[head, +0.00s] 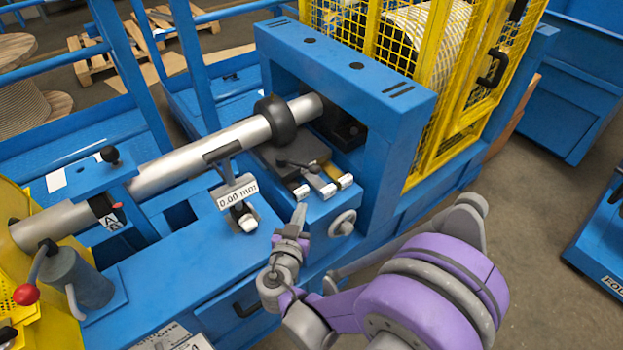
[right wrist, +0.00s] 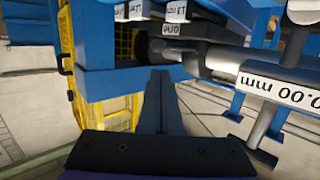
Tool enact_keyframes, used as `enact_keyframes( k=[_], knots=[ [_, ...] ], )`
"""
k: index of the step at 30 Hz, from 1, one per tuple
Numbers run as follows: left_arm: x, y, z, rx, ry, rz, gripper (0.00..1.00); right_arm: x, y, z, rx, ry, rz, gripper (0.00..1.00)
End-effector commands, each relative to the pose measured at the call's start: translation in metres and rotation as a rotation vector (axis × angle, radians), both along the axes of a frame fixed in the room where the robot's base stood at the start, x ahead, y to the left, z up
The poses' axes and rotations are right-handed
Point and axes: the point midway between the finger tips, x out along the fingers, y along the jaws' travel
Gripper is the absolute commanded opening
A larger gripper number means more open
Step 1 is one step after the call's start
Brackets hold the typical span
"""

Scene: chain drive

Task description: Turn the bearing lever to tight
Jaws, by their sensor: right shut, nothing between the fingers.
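A small lever with a black ball end (head: 283,163) lies across a dark block (head: 305,152) on the blue machine, under the silver shaft. Small white label plates (head: 301,191) sit at the block's front edge. I cannot read them, so I cannot tell the lever's marked setting. My right gripper (head: 299,212) is shut and empty, its tips pointing up just in front of the label plates, apart from the lever. In the right wrist view its closed fingers (right wrist: 159,85) point toward the label plates (right wrist: 172,29), seen upside down. My left gripper is not in view.
A gauge plate reading 0.00 mm (head: 238,192) stands left of my right gripper. A handwheel (head: 343,222) is close on its right. The silver shaft (head: 205,155) and blue frame (head: 400,115) bound the space behind.

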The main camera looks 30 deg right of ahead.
Motion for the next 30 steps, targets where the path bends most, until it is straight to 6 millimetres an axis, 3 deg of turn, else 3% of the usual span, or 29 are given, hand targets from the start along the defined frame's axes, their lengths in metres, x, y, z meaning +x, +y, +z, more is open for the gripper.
enact_keyframes(
  k=[5, 21, 30],
  knots=[
    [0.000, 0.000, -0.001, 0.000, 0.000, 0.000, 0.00, 0.005, -0.008, -0.001, -0.003, -0.009, -0.016, 0.00],
    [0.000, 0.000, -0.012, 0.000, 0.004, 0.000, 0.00, 0.080, -0.080, -0.022, -0.003, -0.007, -0.015, 0.00],
    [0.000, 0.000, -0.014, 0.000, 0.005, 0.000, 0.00, 0.096, -0.095, -0.026, -0.002, -0.006, -0.013, 0.00]
  ],
)
